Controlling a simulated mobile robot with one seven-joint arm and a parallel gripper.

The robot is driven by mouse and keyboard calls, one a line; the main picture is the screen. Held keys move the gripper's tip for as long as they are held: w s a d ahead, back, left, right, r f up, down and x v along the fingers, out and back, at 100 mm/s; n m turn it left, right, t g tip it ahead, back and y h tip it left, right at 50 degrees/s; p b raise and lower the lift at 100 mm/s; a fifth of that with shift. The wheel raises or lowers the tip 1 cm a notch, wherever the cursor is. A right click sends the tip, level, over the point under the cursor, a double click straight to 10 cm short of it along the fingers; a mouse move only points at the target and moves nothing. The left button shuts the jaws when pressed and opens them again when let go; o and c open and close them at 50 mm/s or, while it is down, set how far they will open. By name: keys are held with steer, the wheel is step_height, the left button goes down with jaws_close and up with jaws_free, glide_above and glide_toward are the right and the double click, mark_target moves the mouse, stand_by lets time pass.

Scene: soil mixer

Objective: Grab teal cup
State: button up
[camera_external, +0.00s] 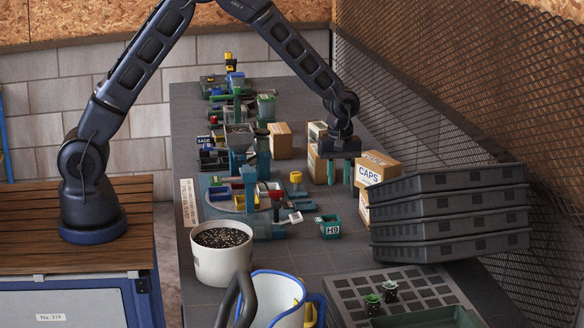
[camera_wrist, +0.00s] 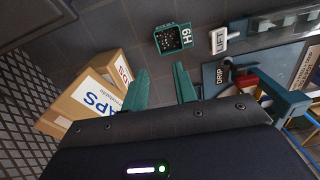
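The teal cup (camera_external: 328,227) is a small square cup with a white H9 label. It stands upright on the dark table, left of the stacked trays. In the wrist view the teal cup (camera_wrist: 172,39) shows a dark, speckled inside and lies beyond the fingertips. My gripper (camera_external: 339,180) points down, above and behind the cup in the external view. In the wrist view my gripper (camera_wrist: 160,72) has its two teal fingers spread apart with nothing between them. The fingers do not touch the cup.
A CAPS cardboard box (camera_external: 377,168) stands close right of my gripper; it also shows in the wrist view (camera_wrist: 92,98). Stacked dark trays (camera_external: 450,222) stand right of the cup. A mixer machine (camera_external: 245,185) stands left. A white pot of soil (camera_external: 221,262) stands in front.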

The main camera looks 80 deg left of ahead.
mark_target(339, 221)
steer(key=shift+n, duration=0.4)
steer(key=f, duration=0.8)
steer(key=shift+w+f, duration=0.25)
steer(key=shift+w, duration=0.15)
steer(key=shift+s+d+f, duration=0.15)
steer(key=shift+f, duration=1.15)
steer(key=shift+s+d+f, duration=0.1)
steer(key=shift+f, duration=1.2)
jaws_close()
